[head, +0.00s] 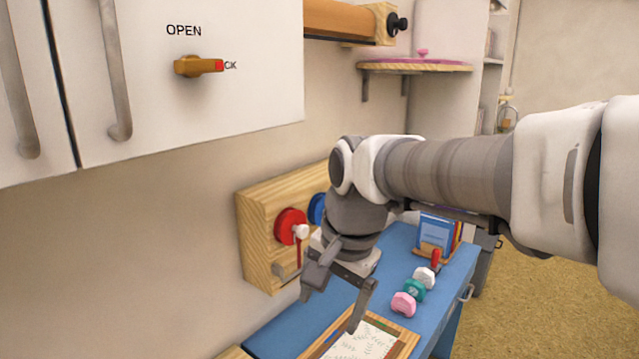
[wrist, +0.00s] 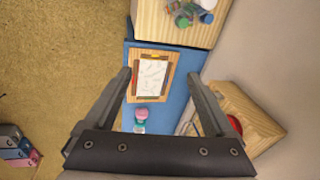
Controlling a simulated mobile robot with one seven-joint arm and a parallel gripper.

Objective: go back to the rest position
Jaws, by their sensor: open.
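My gripper (head: 333,308) hangs over the blue bench (head: 283,328) with its two fingers apart and nothing between them. In the wrist view the spread fingers (wrist: 159,78) frame a patterned white sheet in a wooden frame (wrist: 132,76), which lies on the bench well beyond the fingertips. The sheet (head: 365,346) also shows at the lower edge of the head view. A pink piece (head: 403,304), a teal piece (head: 414,290) and a white piece (head: 425,277) stand in a row to its right.
A wooden wall panel with a red disc (head: 290,225) is close behind my gripper. White cabinets (head: 230,110) hang at upper left. Books (head: 437,230) stand at the bench's far end. A wooden surface with small items (wrist: 170,30) is at the top of the wrist view. Open floor (head: 560,300) lies right.

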